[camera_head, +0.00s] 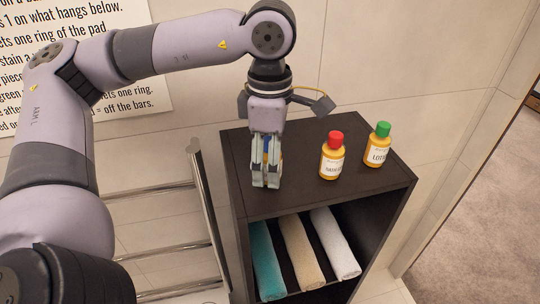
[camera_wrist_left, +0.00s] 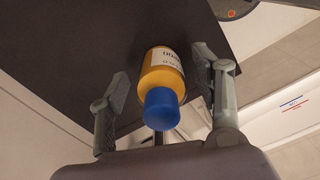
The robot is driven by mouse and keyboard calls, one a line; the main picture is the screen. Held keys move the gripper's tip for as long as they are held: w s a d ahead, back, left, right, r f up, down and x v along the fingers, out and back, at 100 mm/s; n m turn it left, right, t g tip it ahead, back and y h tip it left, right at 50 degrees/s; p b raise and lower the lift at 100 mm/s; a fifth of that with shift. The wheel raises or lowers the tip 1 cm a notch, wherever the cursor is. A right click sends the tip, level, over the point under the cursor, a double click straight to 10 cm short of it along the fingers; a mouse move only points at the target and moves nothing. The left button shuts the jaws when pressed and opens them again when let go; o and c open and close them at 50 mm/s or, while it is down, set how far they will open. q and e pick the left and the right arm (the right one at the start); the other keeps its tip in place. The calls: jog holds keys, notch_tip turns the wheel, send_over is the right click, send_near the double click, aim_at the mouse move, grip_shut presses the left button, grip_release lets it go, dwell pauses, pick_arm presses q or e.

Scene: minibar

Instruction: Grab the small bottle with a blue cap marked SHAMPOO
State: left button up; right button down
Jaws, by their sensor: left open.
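A small yellow bottle with a blue cap (camera_wrist_left: 163,72) shows in the left wrist view, between the two fingers of my left gripper. Its white label is upside down and only partly visible, so I cannot read the full word. My left gripper (camera_head: 266,180) points down at the left part of the dark cabinet top in the head view. It is open, with a gap between each finger and the bottle. My right gripper is not in view.
A red-capped yellow bottle (camera_head: 332,158) and a green-capped yellow bottle (camera_head: 378,145) stand right of the gripper on the dark cabinet (camera_head: 300,200). Rolled teal, beige and white towels (camera_head: 333,245) lie on the shelf below. A metal towel rack (camera_head: 208,215) stands left of the cabinet.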

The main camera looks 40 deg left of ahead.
pick_arm(q)
jog(key=shift+c, duration=0.4)
jog(key=c, duration=1.2)
